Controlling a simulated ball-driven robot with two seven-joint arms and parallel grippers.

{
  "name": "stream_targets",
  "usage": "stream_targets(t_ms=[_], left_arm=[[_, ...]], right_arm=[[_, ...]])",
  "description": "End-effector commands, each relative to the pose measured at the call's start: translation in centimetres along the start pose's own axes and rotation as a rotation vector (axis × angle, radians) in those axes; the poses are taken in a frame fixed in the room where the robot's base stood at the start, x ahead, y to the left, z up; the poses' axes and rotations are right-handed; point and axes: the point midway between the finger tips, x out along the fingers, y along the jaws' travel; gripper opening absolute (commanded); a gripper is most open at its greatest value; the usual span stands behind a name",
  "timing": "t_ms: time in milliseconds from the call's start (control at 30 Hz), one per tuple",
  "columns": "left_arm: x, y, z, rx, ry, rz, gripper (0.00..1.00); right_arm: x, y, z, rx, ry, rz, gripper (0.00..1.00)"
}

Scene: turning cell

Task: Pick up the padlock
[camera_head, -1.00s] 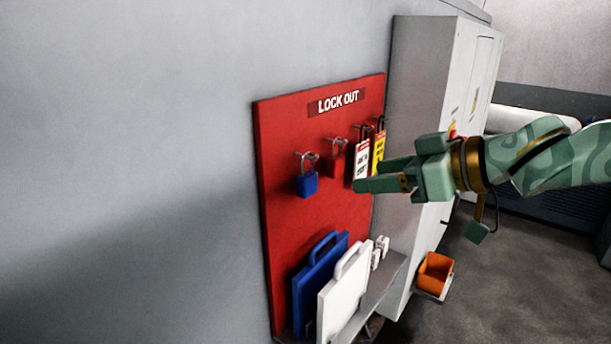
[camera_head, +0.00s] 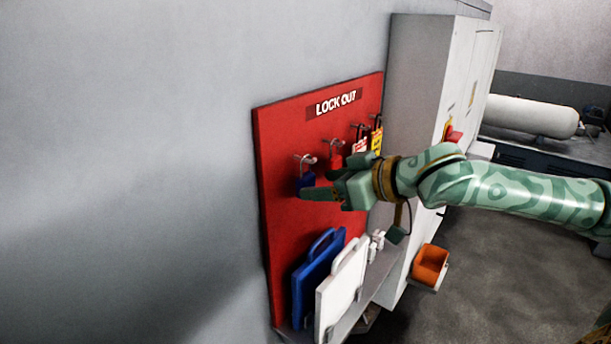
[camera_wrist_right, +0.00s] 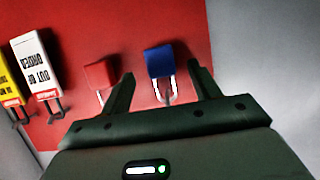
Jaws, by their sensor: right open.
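A blue padlock (camera_head: 305,181) hangs by its shackle from a hook on the red lockout board (camera_head: 285,235). In the right wrist view the blue padlock (camera_wrist_right: 159,61) lies in the gap between the fingertips of my right gripper (camera_wrist_right: 162,76). A red padlock (camera_head: 335,160) hangs on the neighbouring hook to the right; in the wrist view it is outside the fingers, on the left (camera_wrist_right: 100,74). My right gripper (camera_head: 318,184) is open and empty, and partly covers the blue padlock in the head view. I cannot tell whether a finger touches it. My left gripper is not in view.
White (camera_head: 359,146) and yellow (camera_head: 376,142) tags hang right of the padlocks. Below, a blue case (camera_head: 315,280) and a white case (camera_head: 340,290) stand on a shelf. A grey cabinet (camera_head: 415,90) and an orange bin (camera_head: 430,265) are to the right.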

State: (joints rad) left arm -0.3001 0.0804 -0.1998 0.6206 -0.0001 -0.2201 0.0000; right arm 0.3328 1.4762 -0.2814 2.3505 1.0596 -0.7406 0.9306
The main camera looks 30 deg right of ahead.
Motion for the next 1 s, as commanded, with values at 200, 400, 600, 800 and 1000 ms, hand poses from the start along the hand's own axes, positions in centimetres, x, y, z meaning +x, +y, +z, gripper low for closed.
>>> stream_targets(t_ms=[200,400,600,800,1000], left_arm=[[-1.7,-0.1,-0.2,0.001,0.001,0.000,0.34],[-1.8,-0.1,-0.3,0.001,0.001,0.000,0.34],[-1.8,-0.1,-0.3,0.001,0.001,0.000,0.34],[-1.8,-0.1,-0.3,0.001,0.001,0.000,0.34],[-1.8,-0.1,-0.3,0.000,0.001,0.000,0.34]], right_arm=[[2.6,-0.1,-0.2,0.005,0.005,-0.001,0.62],[3.6,-0.1,0.1,0.000,0.001,-0.001,0.62],[3.7,-0.1,0.1,-0.001,0.000,0.000,0.56],[3.6,-0.1,0.1,-0.001,0.001,0.000,0.12],[3.6,-0.1,0.1,-0.001,0.001,0.000,0.12]])
